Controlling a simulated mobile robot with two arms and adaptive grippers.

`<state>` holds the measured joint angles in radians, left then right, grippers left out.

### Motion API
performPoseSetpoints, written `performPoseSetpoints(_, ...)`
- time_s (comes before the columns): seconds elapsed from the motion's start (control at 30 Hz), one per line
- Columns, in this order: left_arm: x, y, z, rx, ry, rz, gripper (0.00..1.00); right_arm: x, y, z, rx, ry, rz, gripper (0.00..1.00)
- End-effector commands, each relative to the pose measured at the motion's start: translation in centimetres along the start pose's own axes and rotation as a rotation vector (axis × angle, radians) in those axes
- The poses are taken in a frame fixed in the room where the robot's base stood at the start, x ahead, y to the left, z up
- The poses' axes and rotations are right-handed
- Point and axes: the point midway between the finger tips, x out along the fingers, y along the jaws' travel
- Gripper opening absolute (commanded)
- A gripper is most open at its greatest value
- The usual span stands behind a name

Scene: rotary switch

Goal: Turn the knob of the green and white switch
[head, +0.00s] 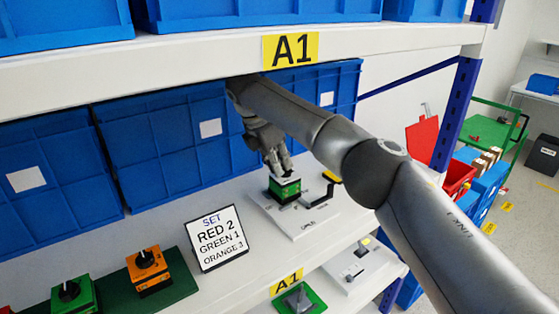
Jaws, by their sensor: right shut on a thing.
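The green and white switch (285,190) stands on a white plate (307,220) on the shelf. My right gripper (280,170) comes down on it from above, with its fingers around the knob on top. The gripper is shut on the knob, which the fingers mostly hide, so I cannot tell which way it points. My left gripper is not in view.
A black lever (328,190) stands right of the switch on the same plate. A sign (217,238), an orange switch (149,270) and a green switch (74,295) are to the left. Blue bins (170,140) line the back. The upper shelf (200,55) hangs above.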

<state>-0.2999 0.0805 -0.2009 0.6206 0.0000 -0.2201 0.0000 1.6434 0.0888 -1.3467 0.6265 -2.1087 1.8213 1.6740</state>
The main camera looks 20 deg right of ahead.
Motion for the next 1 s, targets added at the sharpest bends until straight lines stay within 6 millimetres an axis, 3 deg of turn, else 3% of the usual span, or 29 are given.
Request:
performPoseSetpoints(0.47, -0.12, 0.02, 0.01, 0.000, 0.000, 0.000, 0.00, -0.09, 0.08, 0.01, 0.014, 0.000, -0.003, 0.00)
performPoseSetpoints(0.5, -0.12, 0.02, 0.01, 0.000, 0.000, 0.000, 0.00, -0.09, 0.08, 0.01, 0.014, 0.000, -0.003, 0.13)
performPoseSetpoints(0.67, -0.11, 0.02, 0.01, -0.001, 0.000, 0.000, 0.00, -0.06, 0.06, 0.00, 0.013, 0.000, -0.004, 0.32)
performPoseSetpoints(1.0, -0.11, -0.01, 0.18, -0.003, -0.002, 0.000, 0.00, -0.25, 0.06, 0.00, 0.013, 0.000, -0.004, 0.32)
